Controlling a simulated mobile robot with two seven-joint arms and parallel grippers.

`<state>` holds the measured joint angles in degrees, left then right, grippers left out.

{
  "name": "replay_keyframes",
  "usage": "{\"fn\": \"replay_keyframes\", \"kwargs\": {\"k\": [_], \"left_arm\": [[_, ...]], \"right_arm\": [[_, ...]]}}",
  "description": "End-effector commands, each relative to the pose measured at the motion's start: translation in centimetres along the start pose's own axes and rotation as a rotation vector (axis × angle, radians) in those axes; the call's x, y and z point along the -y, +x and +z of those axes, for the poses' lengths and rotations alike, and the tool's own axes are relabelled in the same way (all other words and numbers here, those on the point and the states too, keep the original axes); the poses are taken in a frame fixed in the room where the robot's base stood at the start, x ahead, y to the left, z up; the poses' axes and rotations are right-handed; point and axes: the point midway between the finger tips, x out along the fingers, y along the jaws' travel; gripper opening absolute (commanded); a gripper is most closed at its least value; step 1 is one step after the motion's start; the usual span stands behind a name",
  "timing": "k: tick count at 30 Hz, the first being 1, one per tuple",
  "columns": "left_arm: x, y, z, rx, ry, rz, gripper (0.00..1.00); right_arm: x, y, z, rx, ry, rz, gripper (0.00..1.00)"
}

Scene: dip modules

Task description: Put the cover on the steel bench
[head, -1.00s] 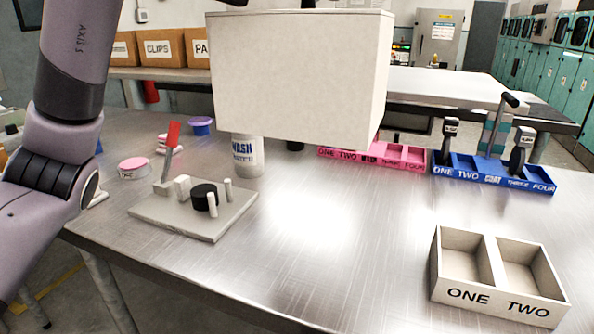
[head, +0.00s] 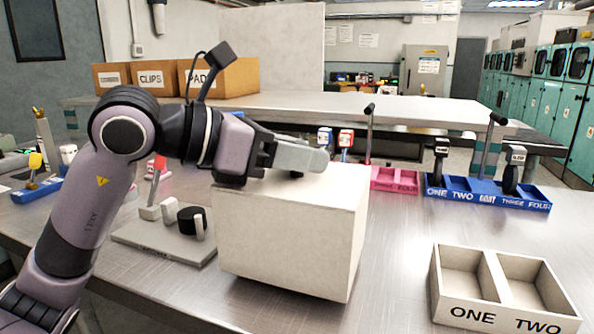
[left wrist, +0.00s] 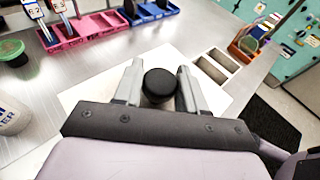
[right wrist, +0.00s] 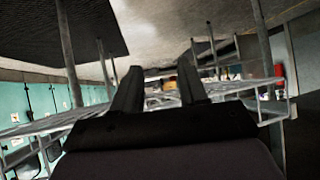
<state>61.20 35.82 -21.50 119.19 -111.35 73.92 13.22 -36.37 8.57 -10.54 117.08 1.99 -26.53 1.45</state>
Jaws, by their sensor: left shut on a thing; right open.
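The cover (head: 290,235) is a plain white box with a black knob on top. It is upright over the front middle of the steel bench (head: 395,265), with its lower edge at or just above the surface; I cannot tell if it touches. My left gripper (head: 312,158) is shut on the knob, which shows between its fingers in the left wrist view (left wrist: 159,84). In the head view the fingers mostly hide the knob. My right gripper (right wrist: 160,78) is open and empty, away from the bench top.
A grey fixture plate (head: 165,240) with pegs and a black disc stands just left of the cover. A white two-compartment tray (head: 470,312) is at the front right. Blue (head: 490,197) and pink (head: 395,180) racks stand behind. Bare bench lies between cover and tray.

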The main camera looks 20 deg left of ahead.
Motion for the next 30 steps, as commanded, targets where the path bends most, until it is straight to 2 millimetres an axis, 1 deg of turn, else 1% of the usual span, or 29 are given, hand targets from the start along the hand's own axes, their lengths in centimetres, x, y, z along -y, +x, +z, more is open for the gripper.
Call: {"fn": "replay_keyframes", "kwargs": {"k": [1,4,12,16,17,18,19,27,30], "left_arm": [[0.0,0.3,-0.9,-0.001,-0.002,0.000,0.00],[0.0,0.5,-1.7,0.000,0.000,0.000,0.00],[0.0,0.5,-1.7,0.001,0.001,0.000,0.00],[0.0,0.6,-2.1,0.001,0.001,0.000,0.00],[0.0,0.6,-2.1,0.000,0.001,0.000,0.44],[0.0,0.6,-2.0,0.000,0.001,0.000,0.57],[0.0,0.6,-2.0,0.000,0.001,0.000,0.66],[0.0,0.6,-2.0,0.000,0.000,0.000,0.66],[0.0,0.5,-1.7,0.000,0.001,-0.001,0.66]], "right_arm": [[0.0,0.2,0.3,0.000,0.000,0.000,0.43],[0.0,0.3,0.4,0.000,0.000,0.000,0.43],[0.0,0.2,0.3,0.000,0.000,0.000,0.43],[-0.1,0.5,0.7,0.000,0.000,0.000,0.43],[0.0,0.5,0.7,0.000,0.000,0.000,0.43],[0.0,0.4,0.6,0.001,0.000,0.000,0.43],[0.0,0.4,0.6,0.001,0.000,0.000,0.43],[0.0,0.4,0.6,0.001,0.000,0.000,0.43],[0.0,0.2,0.4,0.001,-0.001,0.000,0.43]]}}
